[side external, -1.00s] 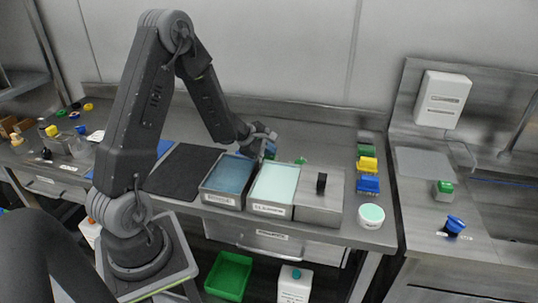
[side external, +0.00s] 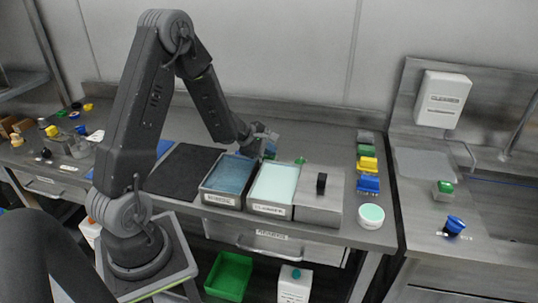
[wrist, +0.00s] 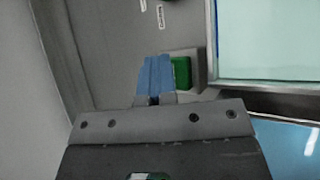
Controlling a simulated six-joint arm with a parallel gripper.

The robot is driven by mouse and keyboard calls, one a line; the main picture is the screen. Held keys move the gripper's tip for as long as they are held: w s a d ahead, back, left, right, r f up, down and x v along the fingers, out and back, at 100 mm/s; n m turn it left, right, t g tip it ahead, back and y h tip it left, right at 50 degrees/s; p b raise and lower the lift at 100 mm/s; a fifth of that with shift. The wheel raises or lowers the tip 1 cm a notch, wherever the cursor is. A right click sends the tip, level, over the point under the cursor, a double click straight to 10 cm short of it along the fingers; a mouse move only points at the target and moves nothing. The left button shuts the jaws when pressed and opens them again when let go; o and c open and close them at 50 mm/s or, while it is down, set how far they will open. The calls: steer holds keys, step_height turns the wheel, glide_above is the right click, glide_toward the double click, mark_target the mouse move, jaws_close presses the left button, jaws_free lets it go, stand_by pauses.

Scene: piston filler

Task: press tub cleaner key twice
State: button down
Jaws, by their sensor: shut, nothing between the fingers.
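The cleaner tub (side external: 275,184), filled with pale teal liquid, is the middle one of the row and carries a front label. Its teal surface also shows at the upper right of the wrist view (wrist: 268,40). A green key (wrist: 181,72) on a grey block stands beside this tub in the wrist view. My gripper (wrist: 155,72) has its blue fingers shut and empty. In the wrist view they appear just left of the key; I cannot tell whether they touch it. In the side view my gripper (side external: 269,150) is behind the tubs. A small green piece (side external: 300,160) shows there behind the cleaner tub.
A blue-filled tub (side external: 228,177) stands left of the cleaner tub, and a lidded steel tub (side external: 322,205) with a black knob stands right. A round teal-topped container (side external: 371,215) and blue and yellow blocks (side external: 368,184) are farther right. A black mat (side external: 185,172) lies left.

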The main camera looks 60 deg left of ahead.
mark_target(269, 157)
steer(key=shift+s+r, duration=0.1)
steer(key=shift+r, duration=0.4)
steer(key=shift+r, duration=2.55)
